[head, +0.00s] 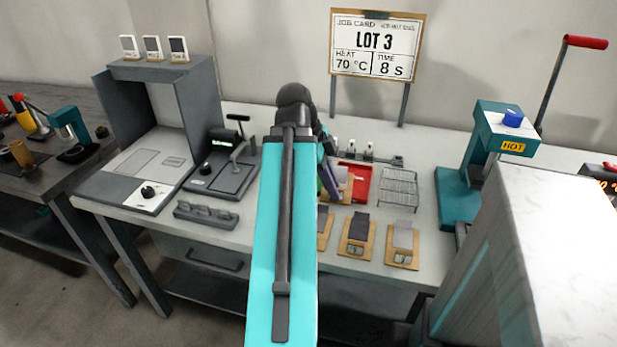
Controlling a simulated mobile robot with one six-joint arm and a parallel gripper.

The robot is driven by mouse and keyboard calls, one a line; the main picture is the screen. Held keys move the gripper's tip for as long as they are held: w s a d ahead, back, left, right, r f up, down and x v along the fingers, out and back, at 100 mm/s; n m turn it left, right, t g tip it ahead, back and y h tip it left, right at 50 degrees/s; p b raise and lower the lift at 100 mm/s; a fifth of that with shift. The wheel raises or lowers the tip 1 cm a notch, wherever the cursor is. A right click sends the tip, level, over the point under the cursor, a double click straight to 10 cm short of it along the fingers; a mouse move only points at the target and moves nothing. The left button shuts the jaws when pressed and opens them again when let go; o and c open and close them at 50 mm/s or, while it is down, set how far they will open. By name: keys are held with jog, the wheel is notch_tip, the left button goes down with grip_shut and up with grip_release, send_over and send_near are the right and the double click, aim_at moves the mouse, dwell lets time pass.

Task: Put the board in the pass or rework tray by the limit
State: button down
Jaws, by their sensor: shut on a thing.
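My gripper (325,158) is mostly hidden behind my own teal arm, near the middle of the bench. It is shut on a thin, tilted, purplish board (329,183), of which only an edge strip shows at the arm's right side. A red tray (362,184) lies just right of it. A bit of green (322,194) shows beside the arm; I cannot tell whether it is a tray. The job card (376,45) stands at the back and reads LOT 3, 70 °C, 8 S.
A wire rack (399,188) and several tan cards with grey pieces (357,233) lie right of my arm. A teal press marked HOT (490,150) stands further right. A lever device (224,165) and a grey hooded station (150,160) stand left. A pale block fills the right foreground.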

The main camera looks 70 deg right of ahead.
jog(key=shift+s+a+m, duration=0.1)
jog(key=shift+s+m, duration=0.4)
jog(key=shift+s, duration=0.45)
jog(key=shift+w+d+r+p, duration=0.2)
jog(key=shift+w+d+p, duration=0.15)
jog(key=shift+p, duration=1.4)
jog(key=p, duration=0.3)
jog(key=w+p, duration=0.1)
jog(key=p, duration=0.3)
jog(key=shift+w+d+f, duration=0.15)
jog(key=shift+w+d, duration=0.15)
jog(key=shift+d, duration=0.1)
jog(key=w+p, duration=0.1)
jog(key=p, duration=0.2)
jog(key=w+d+p, duration=0.1)
jog(key=p, duration=0.2)
jog(key=shift+w+d+f+p, duration=0.15)
jog(key=shift+d+p, duration=0.1)
jog(key=shift+p, duration=0.15)
jog(key=w+d+p, duration=0.1)
jog(key=w+d, duration=0.1)
jog(key=w, duration=0.1)
jog(key=w+d, duration=0.2)
jog(key=w+d+f+p, duration=0.1)
jog(key=w+d, duration=0.1)
jog(key=w, duration=0.1)
jog(key=shift+w+f+p, duration=0.1)
jog(key=shift+w+p, duration=0.2)
jog(key=shift+w, duration=0.05)
